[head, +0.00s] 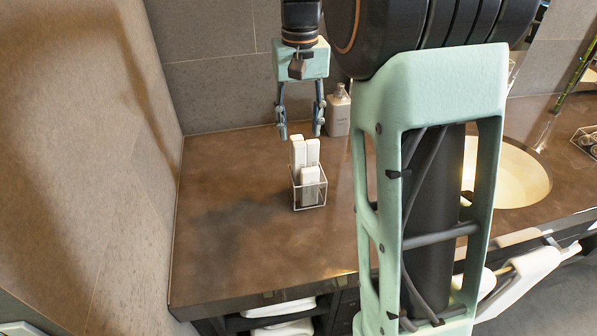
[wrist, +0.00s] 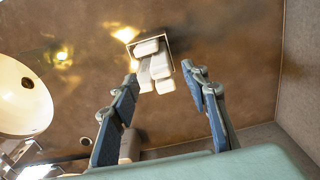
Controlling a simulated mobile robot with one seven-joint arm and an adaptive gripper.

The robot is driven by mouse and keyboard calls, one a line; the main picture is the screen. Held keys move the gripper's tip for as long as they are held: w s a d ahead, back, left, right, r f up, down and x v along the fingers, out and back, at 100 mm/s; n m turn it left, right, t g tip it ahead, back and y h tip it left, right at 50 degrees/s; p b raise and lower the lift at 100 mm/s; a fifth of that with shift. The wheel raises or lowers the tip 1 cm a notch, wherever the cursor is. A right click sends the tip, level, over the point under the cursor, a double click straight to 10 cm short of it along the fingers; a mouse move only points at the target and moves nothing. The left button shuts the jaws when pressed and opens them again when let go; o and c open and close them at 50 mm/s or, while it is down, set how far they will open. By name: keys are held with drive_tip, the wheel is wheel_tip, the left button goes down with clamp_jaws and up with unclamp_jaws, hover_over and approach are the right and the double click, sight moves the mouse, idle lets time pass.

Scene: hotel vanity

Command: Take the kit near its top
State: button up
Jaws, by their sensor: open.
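The kit is not labelled; white upright packets (head: 305,160) stand in a small clear holder with a thin metal rim (head: 322,192) on the brown counter. One packet is shorter and in front of two taller ones. My gripper (head: 301,132) is open and empty, pointing down just above and behind the packets, apart from them. In the wrist view the packets (wrist: 156,66) and holder (wrist: 130,48) show beyond my open fingertips (wrist: 162,82), roughly centred between them. I cannot tell how far the fingertips are from the packet tops.
A beige pump bottle (head: 338,112) stands close to my gripper's right, near the back wall. A round basin (head: 515,175) is at the right, with a small rack (head: 586,140) beyond it. The counter (head: 235,225) left and in front of the holder is clear.

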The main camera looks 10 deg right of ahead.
sight(300, 143)
drive_tip(key=shift+w+d+f, duration=0.1)
drive_tip(key=shift+w+f, duration=0.1)
drive_tip(key=shift+f, duration=1.35)
drive_tip(key=shift+w+f, duration=0.2)
drive_tip(key=shift+f, duration=1.35)
drive_tip(key=shift+c, duration=0.6)
drive_tip(key=c, duration=0.8)
drive_tip(key=shift+r, duration=0.1)
